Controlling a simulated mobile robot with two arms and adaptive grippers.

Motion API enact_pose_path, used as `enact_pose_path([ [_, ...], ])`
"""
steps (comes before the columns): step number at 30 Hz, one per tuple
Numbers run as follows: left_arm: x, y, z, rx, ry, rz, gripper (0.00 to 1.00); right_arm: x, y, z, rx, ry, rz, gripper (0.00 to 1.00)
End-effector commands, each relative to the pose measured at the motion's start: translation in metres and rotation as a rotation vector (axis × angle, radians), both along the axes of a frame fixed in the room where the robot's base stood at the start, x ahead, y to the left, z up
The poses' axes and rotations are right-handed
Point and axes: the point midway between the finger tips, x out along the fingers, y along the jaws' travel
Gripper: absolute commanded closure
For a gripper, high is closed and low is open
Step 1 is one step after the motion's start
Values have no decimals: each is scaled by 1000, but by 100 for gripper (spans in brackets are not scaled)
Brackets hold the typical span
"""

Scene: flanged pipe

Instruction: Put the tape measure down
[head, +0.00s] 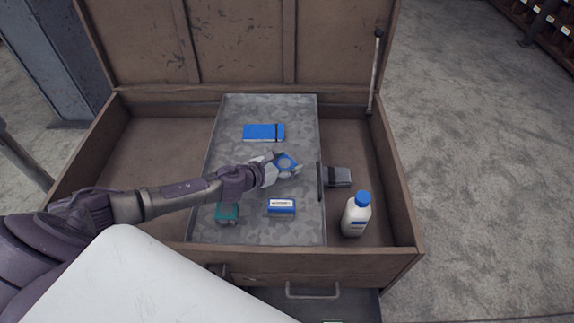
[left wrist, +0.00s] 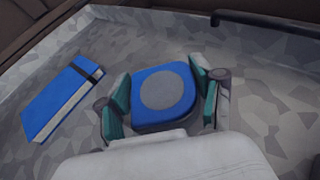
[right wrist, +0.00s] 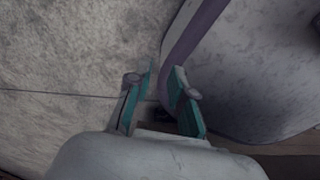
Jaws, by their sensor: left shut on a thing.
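The tape measure (head: 286,163) is blue with a round grey face, and it also shows in the left wrist view (left wrist: 163,94). My left gripper (head: 284,168) is shut on it, with one teal finger pad on each side, over the grey metal tray (head: 240,112). I cannot tell whether the tape measure touches the tray floor. My right gripper (right wrist: 166,95) shows only in the right wrist view. Its fingers stand apart with nothing between them, above the concrete floor and beside a pale body part of mine.
The tray sits in an open wooden chest (head: 340,265). On the tray lie a blue notebook (head: 262,132), a blue and white box (head: 281,206) and a teal object (head: 227,213). Right of the tray are a grey object (head: 338,176) and a white bottle (head: 355,216).

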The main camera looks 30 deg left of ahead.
Motion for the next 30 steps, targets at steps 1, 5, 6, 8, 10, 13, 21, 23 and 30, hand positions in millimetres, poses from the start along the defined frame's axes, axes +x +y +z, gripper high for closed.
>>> enact_pose_path([
  [1, 1, 0, -2, 1, -2, 1, 79, 0, 0, -1, 0, 0, 0, 78],
  [5, 1, 0, -2, 1, -2, -1, 79, 0, 0, -1, 0, 0, 0, 78],
  [6, 1, 0, -2, 1, -2, -1, 79, 0, 0, -1, 0, 0, 0, 78],
  [8, 0, 0, -2, 1, -2, -1, 79, 0, 0, -1, 0, 0, 0, 78],
  [10, 1, 0, -4, 1, -2, -1, 79, 0, 0, -2, 0, 0, 0, 78],
  [13, 0, 0, -3, 2, -1, -1, 19, 0, 0, -1, 0, 0, 0, 78],
  [21, 0, 0, -3, 1, 0, 0, 4, 0, 0, -2, 0, 0, 0, 78],
  [23, 0, 0, -3, 1, 0, 0, 4, 0, 0, -2, 0, 0, 0, 78],
  [30, -8, 4, 0, 2, 1, 1, 4, 0, 0, -1, 0, 0, 0, 78],
])
